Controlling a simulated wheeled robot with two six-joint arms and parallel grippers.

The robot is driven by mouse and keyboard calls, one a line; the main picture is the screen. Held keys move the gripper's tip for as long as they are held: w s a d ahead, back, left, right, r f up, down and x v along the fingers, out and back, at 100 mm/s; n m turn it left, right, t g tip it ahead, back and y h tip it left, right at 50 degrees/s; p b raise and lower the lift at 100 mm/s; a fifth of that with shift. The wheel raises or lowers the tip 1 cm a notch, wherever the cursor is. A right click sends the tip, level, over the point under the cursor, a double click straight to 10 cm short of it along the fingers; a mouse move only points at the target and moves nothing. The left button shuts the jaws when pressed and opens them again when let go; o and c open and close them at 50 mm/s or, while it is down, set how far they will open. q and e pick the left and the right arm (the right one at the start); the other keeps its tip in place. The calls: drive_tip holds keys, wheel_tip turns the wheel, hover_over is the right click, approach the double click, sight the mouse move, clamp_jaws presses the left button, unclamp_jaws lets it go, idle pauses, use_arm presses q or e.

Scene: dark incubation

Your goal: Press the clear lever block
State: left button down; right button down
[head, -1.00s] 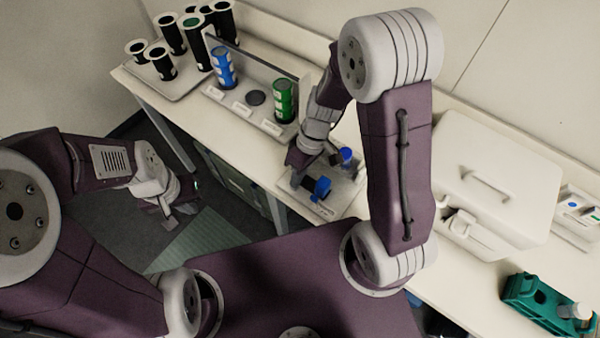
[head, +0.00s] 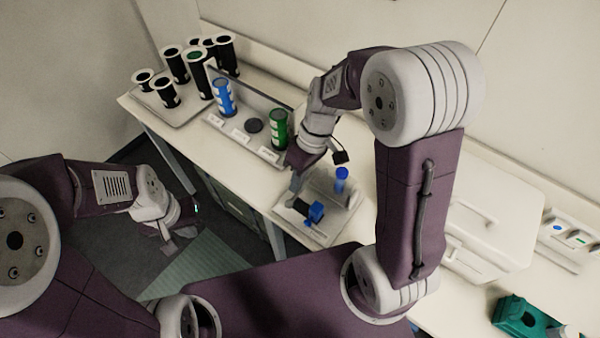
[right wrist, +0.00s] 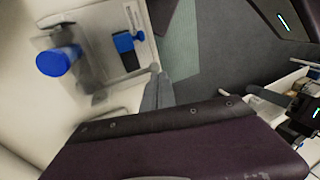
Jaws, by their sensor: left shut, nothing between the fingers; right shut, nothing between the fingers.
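A blue lever block (head: 316,212) with a dark part beside it stands at the front of a pale tray (head: 318,242) on the bench. It also shows in the right wrist view (right wrist: 124,42); I cannot read its label. My left gripper (head: 182,226) is shut and empty, away from the bench over the floor.
A rack with a blue bottle (head: 222,98) and a green bottle (head: 278,130) stands left of the tray. Several dark canisters (head: 172,64) stand further left. A white case (head: 485,225) and a teal holder (head: 520,315) are on the right.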

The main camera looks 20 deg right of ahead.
use_arm(q)
drive_tip(key=shift+w+a, duration=0.1)
drive_tip(key=shift+w, duration=0.05)
use_arm(e)
drive_tip(key=v, duration=0.3)
drive_tip(key=shift+a, duration=0.3)
use_arm(q)
drive_tip(key=shift+w+f, duration=0.1)
use_arm(e)
drive_tip(key=shift+w+a, duration=0.1)
drive_tip(key=shift+w, duration=0.05)
idle(0.3)
